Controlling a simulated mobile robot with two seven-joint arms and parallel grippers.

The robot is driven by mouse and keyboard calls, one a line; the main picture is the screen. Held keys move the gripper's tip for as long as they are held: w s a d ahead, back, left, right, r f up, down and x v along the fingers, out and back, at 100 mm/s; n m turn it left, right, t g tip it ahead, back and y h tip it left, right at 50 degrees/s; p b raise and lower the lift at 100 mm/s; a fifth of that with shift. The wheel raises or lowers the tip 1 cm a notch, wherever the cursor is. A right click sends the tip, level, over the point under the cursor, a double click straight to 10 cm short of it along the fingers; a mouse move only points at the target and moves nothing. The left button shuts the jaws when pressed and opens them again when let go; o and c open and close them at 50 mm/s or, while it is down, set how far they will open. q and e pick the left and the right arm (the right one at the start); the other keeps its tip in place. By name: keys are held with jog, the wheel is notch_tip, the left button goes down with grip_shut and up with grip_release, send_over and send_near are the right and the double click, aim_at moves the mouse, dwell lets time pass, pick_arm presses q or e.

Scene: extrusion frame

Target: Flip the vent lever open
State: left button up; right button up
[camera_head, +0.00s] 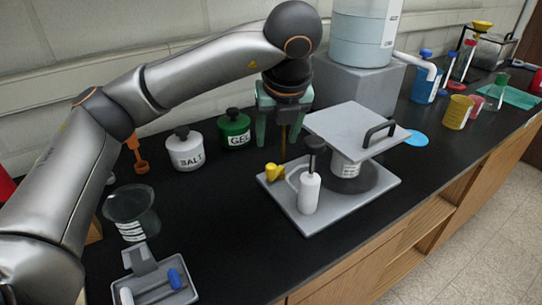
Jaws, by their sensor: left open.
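A grey base plate (345,207) on the black bench carries a labelled cylinder (345,165) under a square grey lid (350,128) with a black handle (380,131). A small yellow piece (272,172), which looks like the vent lever, sits at the plate's left corner. Its exact position is too small to read. A white cylinder (309,193) with a black top stands in front of the lid. My left gripper (278,142) points down with green fingers apart, above and behind the yellow piece. A thin yellowish part shows between the fingers; I cannot tell what it is. My right gripper is out of view.
White (186,152) and green (234,132) labelled jars stand left of my gripper. A glass dish (132,208) and a grey tray (158,283) lie front left. A grey block (362,82) with a tank stands behind. Coloured beakers (457,112) are at right. The bench front edge is close to the plate.

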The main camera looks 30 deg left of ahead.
aim_at(272, 166)
pick_arm(q)
jog(key=x, duration=1.2)
jog(key=shift+f, duration=0.1)
jog(key=shift+c, duration=0.4)
grip_shut()
